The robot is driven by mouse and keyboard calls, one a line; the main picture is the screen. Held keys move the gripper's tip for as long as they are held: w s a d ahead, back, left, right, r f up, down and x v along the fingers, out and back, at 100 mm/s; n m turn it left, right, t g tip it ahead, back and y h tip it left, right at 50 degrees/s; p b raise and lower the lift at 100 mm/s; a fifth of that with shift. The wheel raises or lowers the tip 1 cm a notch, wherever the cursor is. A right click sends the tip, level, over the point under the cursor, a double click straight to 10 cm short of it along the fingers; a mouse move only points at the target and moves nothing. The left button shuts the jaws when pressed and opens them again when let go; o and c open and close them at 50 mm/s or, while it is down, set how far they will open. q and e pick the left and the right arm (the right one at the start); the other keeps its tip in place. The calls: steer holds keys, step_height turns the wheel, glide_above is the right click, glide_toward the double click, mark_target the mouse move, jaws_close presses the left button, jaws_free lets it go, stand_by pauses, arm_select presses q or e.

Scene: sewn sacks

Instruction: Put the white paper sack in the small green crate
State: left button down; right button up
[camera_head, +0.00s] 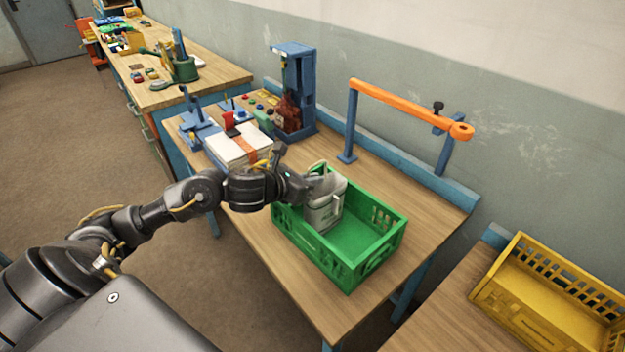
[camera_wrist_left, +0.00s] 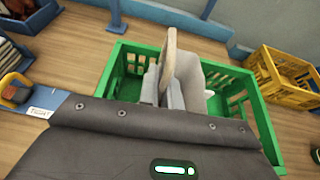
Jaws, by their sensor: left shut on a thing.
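The white paper sack (camera_head: 325,205) is in the left part of the small green crate (camera_head: 368,272), inside its walls. I cannot tell whether its bottom touches the crate floor. My left gripper (camera_head: 318,180) is shut on the sack's upper part at the crate's left side. In the left wrist view the sack (camera_wrist_left: 205,82) shows beyond the fingers, with the green crate (camera_wrist_left: 262,115) around it. The gripper body hides the near part of the crate there. The right gripper is not in view.
The crate stands on a wooden workbench (camera_head: 262,240). Left of it is a stack of white sheets (camera_head: 232,152) with an orange band. Behind are a blue stand (camera_head: 298,85) and an orange bar (camera_head: 400,105) on blue posts. A yellow crate (camera_head: 545,300) stands at right.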

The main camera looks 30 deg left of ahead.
arm_select(q)
steer(key=shift+f, duration=0.15)
steer(key=c, duration=1.6)
jaws_free()
steer(key=shift+r, duration=0.2)
steer(key=shift+p+v, duration=0.45)
steer(key=shift+v, duration=5.6)
